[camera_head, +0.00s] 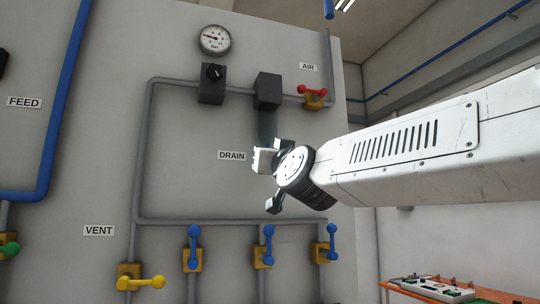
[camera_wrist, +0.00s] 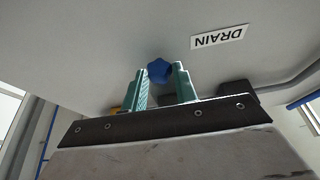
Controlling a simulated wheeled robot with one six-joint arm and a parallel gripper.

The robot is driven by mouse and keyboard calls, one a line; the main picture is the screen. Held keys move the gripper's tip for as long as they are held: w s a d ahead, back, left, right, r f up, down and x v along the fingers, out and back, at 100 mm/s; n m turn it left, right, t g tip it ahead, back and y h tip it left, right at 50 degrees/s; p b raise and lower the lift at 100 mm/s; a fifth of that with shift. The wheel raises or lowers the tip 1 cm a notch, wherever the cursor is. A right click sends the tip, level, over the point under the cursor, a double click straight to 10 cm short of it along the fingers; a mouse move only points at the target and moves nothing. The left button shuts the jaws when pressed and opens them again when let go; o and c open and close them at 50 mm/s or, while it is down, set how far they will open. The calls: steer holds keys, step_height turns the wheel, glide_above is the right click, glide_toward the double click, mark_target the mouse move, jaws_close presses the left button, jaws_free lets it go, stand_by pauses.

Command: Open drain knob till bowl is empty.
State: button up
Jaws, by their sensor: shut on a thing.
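The drain knob (camera_wrist: 159,69) is blue and faceted and shows between my gripper's two green fingers in the wrist view. My gripper (camera_head: 266,160) is shut on it, just right of the DRAIN label (camera_head: 231,156) in the head view. There the knob is hidden by the gripper. A dark, see-through bowl (camera_head: 267,127) hangs below a black block (camera_head: 267,91), right above my gripper. I cannot tell whether liquid is in it. The DRAIN label appears upside down in the wrist view (camera_wrist: 219,37).
A gauge (camera_head: 215,39) sits above a black regulator (camera_head: 211,84) at the upper left. A red-handled valve (camera_head: 313,92) is at the AIR label. Several blue-handled valves (camera_head: 268,245) line the pipe below. A yellow valve (camera_head: 140,281) is at lower left.

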steer(key=shift+r, duration=0.1)
steer(key=shift+d+r+n+g+y, duration=0.15)
steer(key=shift+n+g+y, duration=0.25)
steer(key=shift+n+y, duration=0.5)
steer(key=y, duration=0.2)
steer(key=shift+d+n+g+y, duration=0.15)
steer(key=shift+n+g+y, duration=0.15)
steer(key=shift+g, duration=0.1)
steer(key=shift+w+d+n+g+y, duration=0.1)
steer(key=shift+w+n+g+y, duration=0.05)
steer(key=shift+n+g+y, duration=1.2)
steer(key=shift+m+y, duration=0.25)
steer(key=shift+f, duration=0.2)
steer(key=o, duration=1)
steer(key=shift+c, duration=0.2)
